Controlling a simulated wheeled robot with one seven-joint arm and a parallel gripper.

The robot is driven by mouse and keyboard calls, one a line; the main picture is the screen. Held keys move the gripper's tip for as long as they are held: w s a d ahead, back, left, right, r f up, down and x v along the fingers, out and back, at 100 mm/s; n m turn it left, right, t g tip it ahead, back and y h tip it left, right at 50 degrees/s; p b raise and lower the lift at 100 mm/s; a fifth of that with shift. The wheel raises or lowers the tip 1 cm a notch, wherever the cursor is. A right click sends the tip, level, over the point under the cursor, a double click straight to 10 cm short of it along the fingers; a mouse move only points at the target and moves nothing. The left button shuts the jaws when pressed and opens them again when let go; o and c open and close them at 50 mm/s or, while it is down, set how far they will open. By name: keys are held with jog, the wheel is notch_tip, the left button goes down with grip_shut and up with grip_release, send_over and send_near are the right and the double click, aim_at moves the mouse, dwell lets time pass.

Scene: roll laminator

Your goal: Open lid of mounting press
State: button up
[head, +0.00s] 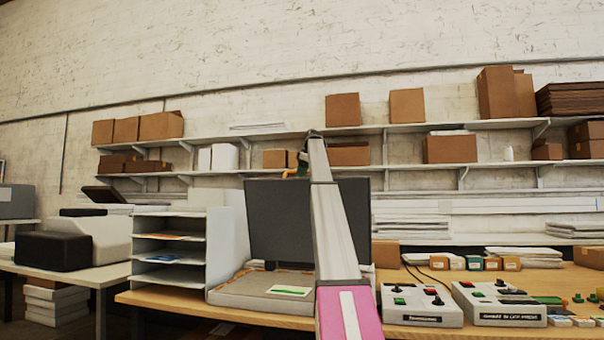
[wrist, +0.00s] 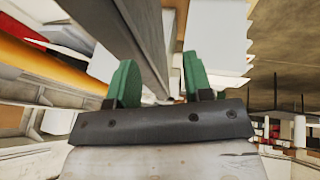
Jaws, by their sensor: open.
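The mounting press has a low pale base (head: 235,295) with a green-and-white label, on the wooden bench. Its dark flat lid (head: 275,225) stands raised, nearly upright, at the back of the base. My arm crosses in front and hides part of the lid and base. My gripper (wrist: 160,62) has two green fingers spread apart in the wrist view. A long grey edge, probably the lid's, runs down between them there; I cannot tell whether they touch it. In the head view, the gripper is mostly hidden behind my arm, near the lid's top edge.
A white paper sorter (head: 168,250) stands close left of the press. Two control boxes (head: 420,303) sit on the bench (head: 180,302) to the right, with small boxes behind. Wall shelves (head: 420,127) with cartons hang above the lid. A black-and-white machine (head: 85,245) is far left.

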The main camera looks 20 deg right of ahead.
grip_shut()
dwell(1.4)
grip_release()
jog(key=v, duration=1)
jog(key=shift+s+r, duration=0.2)
jog(key=shift+r, duration=0.15)
